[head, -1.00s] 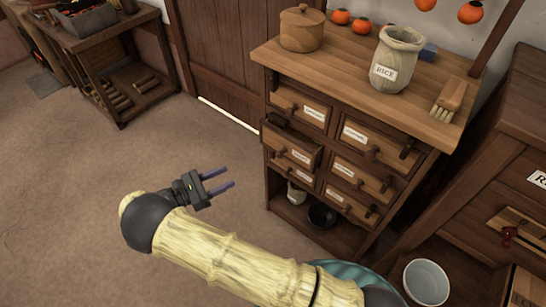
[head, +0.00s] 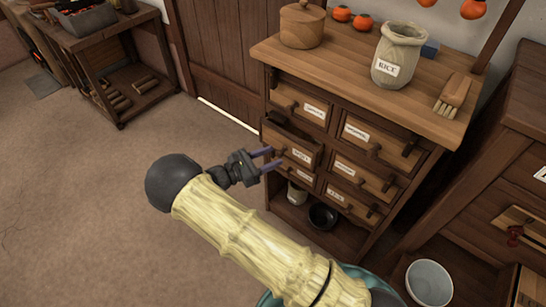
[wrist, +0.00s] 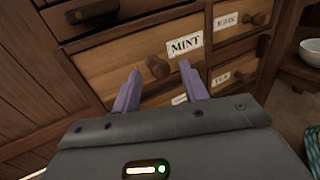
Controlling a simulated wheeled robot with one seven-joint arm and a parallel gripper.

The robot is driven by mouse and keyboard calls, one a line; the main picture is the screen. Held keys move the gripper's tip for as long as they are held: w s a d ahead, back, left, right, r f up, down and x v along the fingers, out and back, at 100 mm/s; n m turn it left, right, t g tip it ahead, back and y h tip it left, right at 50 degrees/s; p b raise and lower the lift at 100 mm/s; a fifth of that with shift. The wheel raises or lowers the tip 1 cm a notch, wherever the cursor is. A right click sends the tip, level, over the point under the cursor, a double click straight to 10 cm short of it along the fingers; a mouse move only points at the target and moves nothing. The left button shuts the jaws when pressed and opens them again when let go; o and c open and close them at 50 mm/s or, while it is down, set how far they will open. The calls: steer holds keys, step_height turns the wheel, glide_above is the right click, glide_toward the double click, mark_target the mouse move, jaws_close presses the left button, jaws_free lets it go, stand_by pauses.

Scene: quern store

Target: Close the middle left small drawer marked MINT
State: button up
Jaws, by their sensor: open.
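The MINT drawer (head: 301,152) is the middle left small drawer of the wooden chest (head: 272,192). It stands pulled out, with its dark open inside showing above its front. In the wrist view the drawer front (wrist: 105,66) carries the MINT label (wrist: 185,46) and a round wooden knob (wrist: 158,67). My gripper (head: 272,159) is open and empty, just in front of the drawer front. In the wrist view its fingers stand on either side of the knob; I cannot tell whether they touch anything.
The other small drawers look shut. A RICE sack (head: 398,55), a lidded wooden pot (head: 302,28) and a brush (head: 453,95) stand on the chest top. A dark bowl (head: 322,216) is on the low shelf. The floor to the left is clear.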

mark_target(283, 147)
steer(key=shift+w+d, duration=0.35)
steer(key=shift+d, duration=0.3)
jaws_close()
steer(key=shift+w+d+p, duration=0.2)
steer(key=shift+w+d, duration=0.5)
steer(key=shift+w, duration=0.2)
steer(key=shift+w+d+p, duration=0.2)
steer(key=shift+w+d, duration=0.45)
steer(key=shift+w, duration=0.25)
jaws_free()
steer(key=shift+d, duration=0.1)
